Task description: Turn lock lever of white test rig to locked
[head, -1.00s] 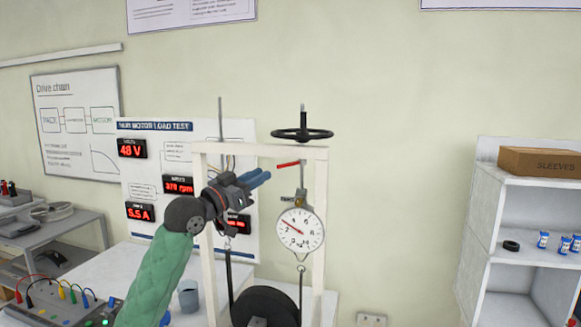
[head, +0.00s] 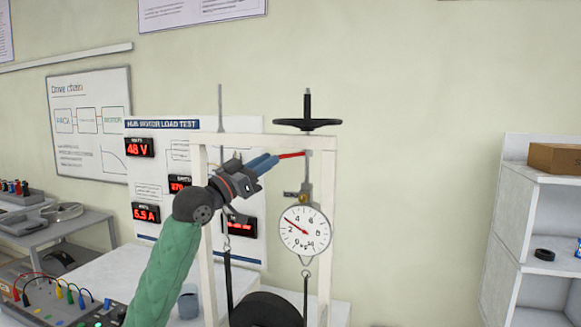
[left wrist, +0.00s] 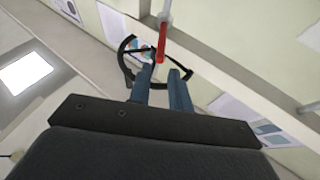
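The white test rig (head: 265,139) is an upright frame with a black handwheel (head: 307,124) on a screw above its top beam. The red lock lever (head: 291,155) sticks out to the left from the screw rod just under the beam. My left gripper (head: 272,161) is at the lever's free end in the head view. In the left wrist view the blue fingers (left wrist: 163,75) are apart, and the red lever (left wrist: 161,45) hangs just beyond and between their tips. Contact cannot be told. My right gripper is not in view.
A round dial gauge (head: 305,230) hangs under the lever, with a dark wheel (head: 268,310) below. A display board (head: 160,225) stands behind the rig. White shelves (head: 520,185) are at the right, with bare wall between.

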